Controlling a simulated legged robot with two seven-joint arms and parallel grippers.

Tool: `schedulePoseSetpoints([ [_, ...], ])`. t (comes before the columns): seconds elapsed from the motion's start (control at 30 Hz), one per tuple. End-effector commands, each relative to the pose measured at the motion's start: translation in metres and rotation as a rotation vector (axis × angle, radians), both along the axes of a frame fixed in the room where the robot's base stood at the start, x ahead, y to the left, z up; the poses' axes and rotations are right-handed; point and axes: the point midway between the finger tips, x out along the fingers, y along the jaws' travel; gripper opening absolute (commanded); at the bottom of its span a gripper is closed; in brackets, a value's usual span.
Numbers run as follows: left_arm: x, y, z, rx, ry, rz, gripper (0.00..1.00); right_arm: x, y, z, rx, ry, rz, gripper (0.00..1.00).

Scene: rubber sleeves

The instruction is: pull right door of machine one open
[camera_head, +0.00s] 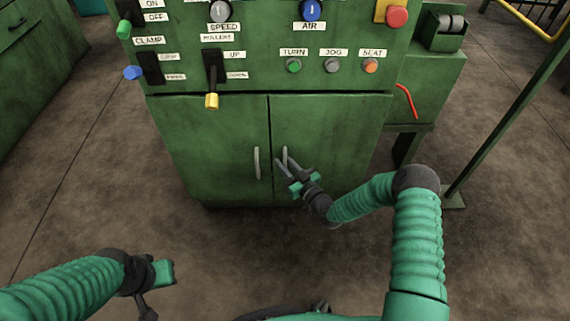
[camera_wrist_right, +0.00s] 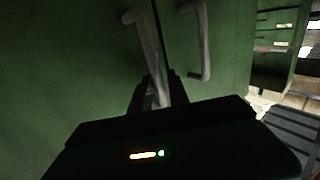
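The green machine has a cabinet below with two doors, both looking closed. The right door (camera_head: 330,135) has a grey vertical bar handle (camera_head: 285,154) near the middle seam. The left door (camera_head: 212,140) has a matching handle (camera_head: 257,163). My right gripper (camera_head: 284,161) is at the right door's handle, its fingers spread with the handle's lower part between them. In the right wrist view a handle (camera_wrist_right: 146,50) runs down between the dark fingers (camera_wrist_right: 158,92); whether they touch it is unclear. My left gripper (camera_head: 148,300) is low at the left, away from the machine.
A control panel with labelled buttons and levers is above the doors; a yellow-tipped lever (camera_head: 211,100) hangs over the left door. A green side unit (camera_head: 430,95) with a red bar (camera_head: 407,101) and a slanted post (camera_head: 505,115) stand at right. The floor before the doors is clear.

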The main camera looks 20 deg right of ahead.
Motion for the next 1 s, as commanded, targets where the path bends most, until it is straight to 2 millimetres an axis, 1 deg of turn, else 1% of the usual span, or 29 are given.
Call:
schedulePoseSetpoints([
  [0.03, 0.0, 0.0001, 0.0001, 0.0, 0.0, 0.0, 0.0, -0.0001, -0.0003, -0.0001, 0.0, 0.0, 0.0, 0.19],
  [0.17, 0.0, 0.0001, 0.0001, 0.0, 0.0, 0.001, 0.0, -0.0004, -0.0011, -0.0006, 0.001, 0.0, 0.0, 0.02],
  [0.2, 0.0, 0.0001, 0.0001, 0.0, 0.0, 0.001, 0.0, -0.0005, -0.0009, -0.0007, 0.002, 0.001, 0.0, 0.0],
  [1.0, -0.0001, 0.0001, -0.0001, 0.0, 0.0, 0.0, 0.0, -0.0012, -0.0025, -0.0032, 0.0, 0.005, -0.002, 0.0],
])
